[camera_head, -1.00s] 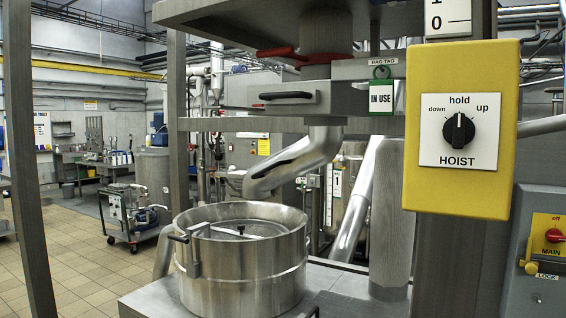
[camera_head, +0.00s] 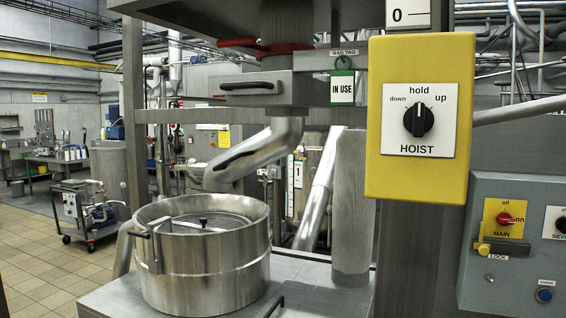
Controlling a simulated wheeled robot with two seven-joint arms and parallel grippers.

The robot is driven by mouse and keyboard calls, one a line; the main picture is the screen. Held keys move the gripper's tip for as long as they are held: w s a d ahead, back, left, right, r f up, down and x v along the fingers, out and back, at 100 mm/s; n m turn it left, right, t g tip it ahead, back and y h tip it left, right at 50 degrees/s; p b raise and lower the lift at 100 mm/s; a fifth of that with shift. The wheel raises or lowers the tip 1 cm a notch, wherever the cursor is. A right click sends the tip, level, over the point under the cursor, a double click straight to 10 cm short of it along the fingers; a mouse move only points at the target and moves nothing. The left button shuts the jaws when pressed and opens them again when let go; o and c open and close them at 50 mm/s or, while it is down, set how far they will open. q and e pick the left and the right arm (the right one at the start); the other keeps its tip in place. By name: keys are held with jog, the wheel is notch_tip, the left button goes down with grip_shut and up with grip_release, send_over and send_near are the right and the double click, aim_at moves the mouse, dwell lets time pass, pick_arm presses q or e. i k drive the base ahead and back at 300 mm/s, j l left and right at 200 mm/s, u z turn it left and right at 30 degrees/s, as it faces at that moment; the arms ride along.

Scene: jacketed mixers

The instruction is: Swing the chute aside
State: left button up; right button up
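The chute (camera_head: 256,156) is a bent steel pipe with a dark slot-shaped handle on its side. It comes down from under the grey box (camera_head: 262,92) and its lower end hangs just behind and above the rim of the round steel vessel (camera_head: 205,262). The vessel stands on a steel table and has a bar and a small dark knob across its top. I cannot tell whether the chute end touches the vessel. Neither of my grippers shows in the head view.
A yellow hoist box (camera_head: 420,115) with a dark knob hangs close at right. A grey control panel (camera_head: 520,240) with a red main switch is at lower right. A steel column (camera_head: 352,215) stands right of the vessel. A wheeled cart (camera_head: 88,212) and open tiled floor are at left.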

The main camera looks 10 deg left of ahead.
aim_at(284, 136)
jog(key=j+z, duration=0.25)
jog(key=z, duration=0.25)
jog(key=i+j+z, duration=0.1)
jog(key=j+z, duration=0.2)
jog(key=z, duration=0.15)
jog(key=j+z, duration=0.2)
jog(key=z, duration=0.3)
jog(key=k+j+z, duration=0.1)
jog(key=j+z, duration=0.15)
jog(key=z, duration=0.25)
jog(key=k+j+z, duration=0.1)
jog(key=z, duration=0.4)
jog(key=k+j, duration=0.05)
jog(key=j, duration=0.05)
